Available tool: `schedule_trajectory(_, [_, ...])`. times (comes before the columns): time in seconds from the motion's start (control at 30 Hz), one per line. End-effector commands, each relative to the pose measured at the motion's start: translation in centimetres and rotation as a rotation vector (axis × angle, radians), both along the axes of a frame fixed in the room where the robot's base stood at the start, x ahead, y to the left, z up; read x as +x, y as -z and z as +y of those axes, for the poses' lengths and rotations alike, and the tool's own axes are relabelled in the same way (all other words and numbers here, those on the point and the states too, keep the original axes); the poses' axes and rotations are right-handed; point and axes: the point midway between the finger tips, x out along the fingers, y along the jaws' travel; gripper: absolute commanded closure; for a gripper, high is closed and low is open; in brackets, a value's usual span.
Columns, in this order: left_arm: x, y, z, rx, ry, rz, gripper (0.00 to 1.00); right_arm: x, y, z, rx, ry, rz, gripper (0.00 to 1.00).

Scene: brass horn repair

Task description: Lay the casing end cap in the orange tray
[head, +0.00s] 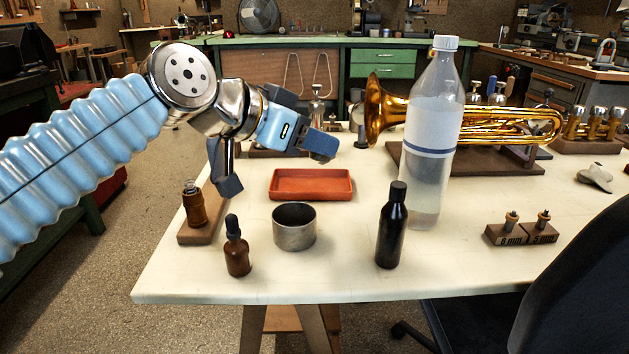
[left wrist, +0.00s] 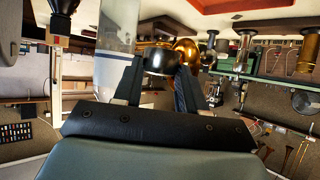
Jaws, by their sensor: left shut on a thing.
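My right gripper is not in view.
A tall clear bottle (head: 432,150) and a black bottle (head: 392,228) stand right of the tray. A metal cup (head: 294,229) and brown dropper bottle (head: 237,250) stand in front. A brass horn (head: 480,122) lies behind. The table (head: 330,275) is clear along its front.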

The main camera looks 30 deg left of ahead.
Motion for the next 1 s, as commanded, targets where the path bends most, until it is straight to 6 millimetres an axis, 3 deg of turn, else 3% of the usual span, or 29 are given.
schedule_trajectory(0.13, [1.5,0.8,-0.8,0.001,0.009,-0.001,0.93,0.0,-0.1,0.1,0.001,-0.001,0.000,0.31])
schedule_trajectory(0.4, [7.9,4.1,3.0,0.000,0.008,0.002,0.93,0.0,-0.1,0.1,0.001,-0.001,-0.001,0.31])
schedule_trajectory(0.53, [9.8,7.0,4.2,0.000,0.007,0.000,0.93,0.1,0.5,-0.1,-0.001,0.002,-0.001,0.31])
schedule_trajectory(0.83, [11.9,9.8,5.4,0.002,0.008,-0.003,0.93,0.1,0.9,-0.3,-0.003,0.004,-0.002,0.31])
schedule_trajectory(1.0, [12.1,12.4,5.6,0.001,0.008,-0.001,0.93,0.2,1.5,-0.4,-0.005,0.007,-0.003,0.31])
